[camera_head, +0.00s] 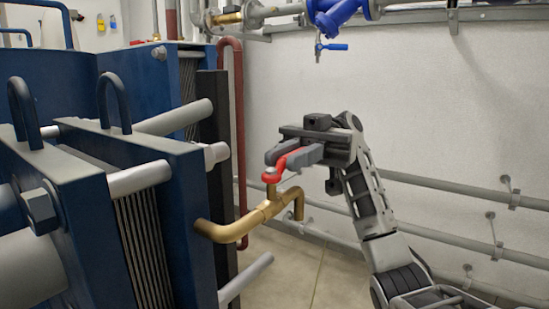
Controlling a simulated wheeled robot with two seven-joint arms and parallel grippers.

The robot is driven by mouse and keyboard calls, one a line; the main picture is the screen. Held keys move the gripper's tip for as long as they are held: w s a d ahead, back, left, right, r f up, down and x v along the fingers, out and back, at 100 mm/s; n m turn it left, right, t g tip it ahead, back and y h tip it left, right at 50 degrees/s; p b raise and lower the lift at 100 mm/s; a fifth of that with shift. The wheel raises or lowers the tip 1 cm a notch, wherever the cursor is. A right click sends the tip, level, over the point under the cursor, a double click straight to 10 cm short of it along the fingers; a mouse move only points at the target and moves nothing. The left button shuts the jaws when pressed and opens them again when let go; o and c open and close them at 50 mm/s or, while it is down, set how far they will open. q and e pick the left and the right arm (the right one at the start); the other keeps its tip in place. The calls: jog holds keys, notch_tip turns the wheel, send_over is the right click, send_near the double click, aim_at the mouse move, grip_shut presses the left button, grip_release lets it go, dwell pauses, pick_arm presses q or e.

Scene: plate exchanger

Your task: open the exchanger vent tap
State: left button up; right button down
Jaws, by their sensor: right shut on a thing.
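The vent tap (258,214) is a brass pipe that comes out of the blue plate exchanger (187,210) and bends down at its free end. A red lever handle (272,175) sits on top of its brass stem. My right gripper (284,160) comes in from the right at the height of the lever. It is shut on the red lever, and its fingers hide part of it. My left gripper is not in view.
A dark red pipe (238,120) stands upright behind the exchanger. Grey pipes (455,192) run along the white wall at the right. A blue valve with a blue lever (333,46) hangs at the top. Tiled floor shows below the tap.

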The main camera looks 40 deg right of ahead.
dwell(0.3)
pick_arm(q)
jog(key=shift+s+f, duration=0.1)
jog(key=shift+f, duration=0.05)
pick_arm(e)
jog(key=c, duration=1.3)
grip_release()
jog(key=v, duration=0.7)
jog(key=shift+d, duration=0.25)
jog(key=shift+w, duration=0.1)
